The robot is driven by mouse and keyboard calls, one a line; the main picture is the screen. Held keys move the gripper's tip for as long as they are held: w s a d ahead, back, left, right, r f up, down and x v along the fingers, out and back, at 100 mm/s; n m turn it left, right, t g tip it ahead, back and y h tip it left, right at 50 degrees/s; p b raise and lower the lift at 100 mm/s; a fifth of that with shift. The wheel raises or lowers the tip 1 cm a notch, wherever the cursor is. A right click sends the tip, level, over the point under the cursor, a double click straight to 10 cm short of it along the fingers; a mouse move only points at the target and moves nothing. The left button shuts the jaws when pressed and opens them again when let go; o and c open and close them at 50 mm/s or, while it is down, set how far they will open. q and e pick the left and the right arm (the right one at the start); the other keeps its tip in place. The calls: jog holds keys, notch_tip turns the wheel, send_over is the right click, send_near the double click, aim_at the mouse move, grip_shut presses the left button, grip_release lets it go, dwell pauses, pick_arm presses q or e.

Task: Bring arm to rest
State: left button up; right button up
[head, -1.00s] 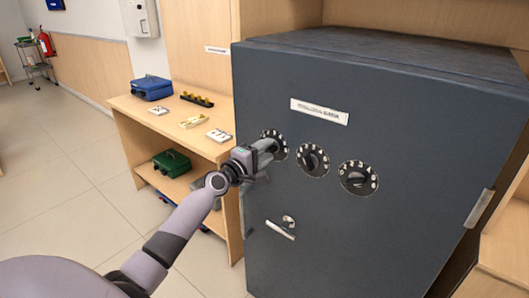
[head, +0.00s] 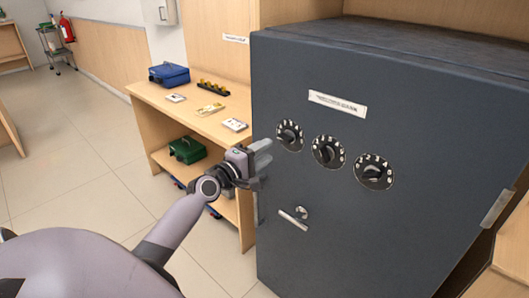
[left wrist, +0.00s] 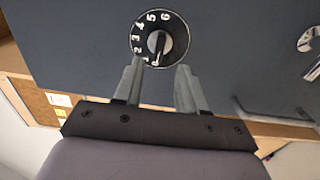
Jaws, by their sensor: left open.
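My left gripper (head: 262,165) is open and empty at the left edge of the dark safe (head: 340,240), a little below and left of the leftmost dial (head: 289,136). In the left wrist view, the two fingers of my left gripper (left wrist: 160,88) stand apart, with a black numbered dial (left wrist: 160,40) just beyond their tips. The fingers appear clear of the dial. My left arm comes in from the lower left of the head view. My right gripper is in neither view.
The safe front also bears a middle dial (head: 328,151), a right dial (head: 373,171) and a handle (head: 293,219). A wooden shelf unit (head: 150,98) to the left holds a blue box (head: 169,75), cards and a green box (head: 187,150). Open floor lies at the left.

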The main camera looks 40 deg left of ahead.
pick_arm(q)
jog(key=s+d+f+m+g+h, duration=0.1)
jog(key=s+d+f+m+g, duration=0.1)
jog(key=s+d+f+m, duration=0.55)
jog(key=s+d+f+m+g, duration=0.3)
jog(key=s+d+f, duration=0.1)
jog(key=f, duration=0.6)
jog(key=s+d+f+m+g, duration=0.1)
jog(key=s+d+f+m, duration=0.2)
jog(key=s, duration=0.4)
jog(key=s+d+f+m+g, duration=0.1)
jog(key=s+d+f+m, duration=0.2)
jog(key=s+d+m, duration=0.2)
jog(key=s+m, duration=0.1)
jog(key=s, duration=0.2)
jog(key=shift+f+g, duration=0.25)
jog(key=shift+g, duration=0.05)
